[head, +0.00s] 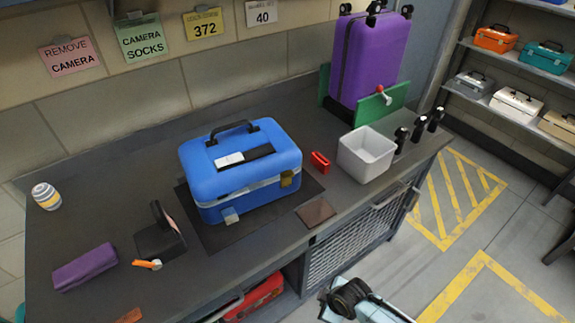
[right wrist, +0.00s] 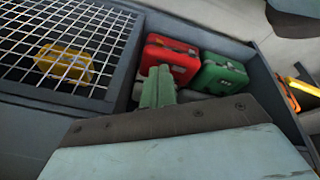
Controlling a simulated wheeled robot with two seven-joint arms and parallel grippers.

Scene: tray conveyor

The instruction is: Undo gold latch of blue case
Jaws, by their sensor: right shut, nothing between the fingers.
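The blue case (head: 240,165) stands upright on a dark mat on the workbench in the head view, lid closed, black handle on top. Its gold latch (head: 287,179) is on the front face toward the right end and looks closed against the case. A silver latch (head: 231,216) sits on the same face toward the left. My right arm shows at the bottom of the head view, in front of the bench and well apart from the case. In the right wrist view, my right gripper (right wrist: 158,88) is shut and empty. My left gripper is not in view.
A white bin (head: 366,153), a small red object (head: 320,161) and a brown square (head: 315,212) lie right of the case. A purple suitcase (head: 368,55) stands behind. Left are a black holder (head: 160,238) and purple box (head: 85,268). Below is a mesh cage (right wrist: 65,45).

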